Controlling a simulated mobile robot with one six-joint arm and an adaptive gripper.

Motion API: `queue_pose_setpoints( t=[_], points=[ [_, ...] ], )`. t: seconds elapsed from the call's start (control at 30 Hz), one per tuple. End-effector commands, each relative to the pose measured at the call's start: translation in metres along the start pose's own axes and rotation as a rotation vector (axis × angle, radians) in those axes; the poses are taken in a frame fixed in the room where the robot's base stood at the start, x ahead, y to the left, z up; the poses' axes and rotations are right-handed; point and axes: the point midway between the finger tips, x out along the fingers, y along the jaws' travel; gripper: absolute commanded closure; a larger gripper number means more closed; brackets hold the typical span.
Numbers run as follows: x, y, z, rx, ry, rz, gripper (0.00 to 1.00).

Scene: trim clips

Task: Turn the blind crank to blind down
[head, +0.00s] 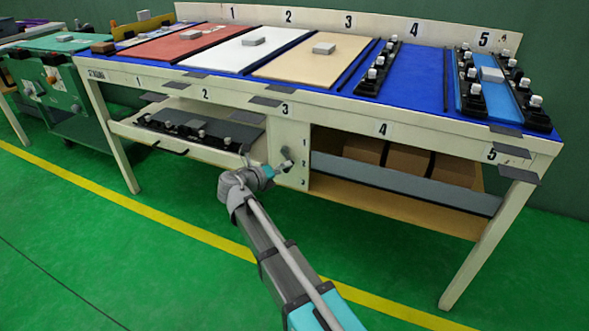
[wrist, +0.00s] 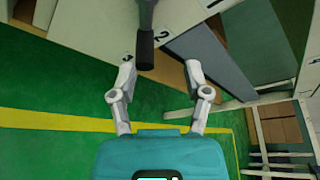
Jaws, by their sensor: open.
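The blind crank (head: 287,153) is on the cream panel under the table, beside the numbers 1, 2 and 3. Its dark handle (wrist: 146,48) points toward my gripper in the wrist view. My gripper (wrist: 160,72) is open, with one finger on each side of the handle's line. The handle's end is slightly nearer the left finger, and I see no clear contact. In the head view my gripper (head: 280,172) is just below the crank and partly hides it. The grey blind (head: 400,182) spans the right-hand bay; it also shows in the wrist view (wrist: 208,52).
Brown boxes (head: 408,160) show above the blind. A drawer (head: 190,143) with dark parts is left of the panel. The table top (head: 418,85) carries coloured boards and clip rails. Grey tabs (head: 265,101) stick out from its front edge. The green floor in front is clear.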

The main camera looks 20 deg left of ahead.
Motion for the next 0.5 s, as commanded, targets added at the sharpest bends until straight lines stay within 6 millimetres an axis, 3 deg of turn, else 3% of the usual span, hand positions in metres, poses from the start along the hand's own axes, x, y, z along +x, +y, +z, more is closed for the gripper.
queue_pose_setpoints(
  t=[0.2,0.5],
  points=[
    [0.030,0.001,0.000,0.001,0.001,-0.001,0.38],
    [0.046,0.000,0.000,0.000,0.000,0.000,0.38]
  ],
)
